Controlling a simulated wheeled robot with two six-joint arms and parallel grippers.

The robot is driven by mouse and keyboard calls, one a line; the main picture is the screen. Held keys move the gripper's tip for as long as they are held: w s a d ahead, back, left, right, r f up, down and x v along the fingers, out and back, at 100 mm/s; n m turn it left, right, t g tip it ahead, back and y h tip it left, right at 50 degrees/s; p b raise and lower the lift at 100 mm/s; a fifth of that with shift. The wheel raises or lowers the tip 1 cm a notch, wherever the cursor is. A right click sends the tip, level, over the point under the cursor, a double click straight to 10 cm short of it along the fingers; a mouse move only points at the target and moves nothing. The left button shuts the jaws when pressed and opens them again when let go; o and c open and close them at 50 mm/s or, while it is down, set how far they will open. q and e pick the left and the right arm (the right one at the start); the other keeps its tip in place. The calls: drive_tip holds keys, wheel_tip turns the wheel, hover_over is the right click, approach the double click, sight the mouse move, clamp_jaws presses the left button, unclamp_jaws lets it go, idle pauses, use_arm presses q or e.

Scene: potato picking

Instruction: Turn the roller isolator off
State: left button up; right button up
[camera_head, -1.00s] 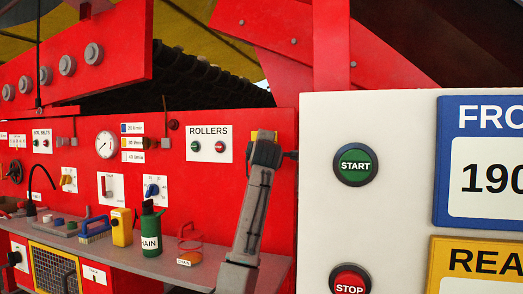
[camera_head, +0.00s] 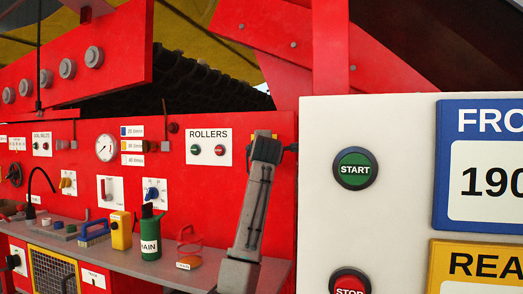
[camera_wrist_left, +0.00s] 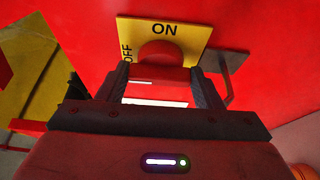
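The isolator shows in the left wrist view as a yellow plate (camera_wrist_left: 198,38) marked ON at the top and OFF at its left, with a red handle (camera_wrist_left: 160,72) on it. My left gripper (camera_wrist_left: 160,84) has one finger on each side of the handle. The fingers appear to touch its sides. The handle's exact angle is hard to read. In the head view, a grey arm link of mine stands in front of the isolator and hides most of it. My right gripper is not in view.
A ROLLERS plate (camera_head: 209,147) with green and red buttons is left of my arm. A grey shelf (camera_head: 215,268) below holds a green can (camera_head: 151,238) and several small items. A white panel (camera_head: 405,190) with a START button (camera_head: 355,169) stands close at right.

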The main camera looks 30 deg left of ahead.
use_arm(q)
drive_tip(key=o, duration=0.4)
drive_tip(key=b+v, duration=0.2)
drive_tip(key=v, duration=0.8)
drive_tip(key=shift+s+d, duration=0.2)
drive_tip(key=shift+s, duration=0.1)
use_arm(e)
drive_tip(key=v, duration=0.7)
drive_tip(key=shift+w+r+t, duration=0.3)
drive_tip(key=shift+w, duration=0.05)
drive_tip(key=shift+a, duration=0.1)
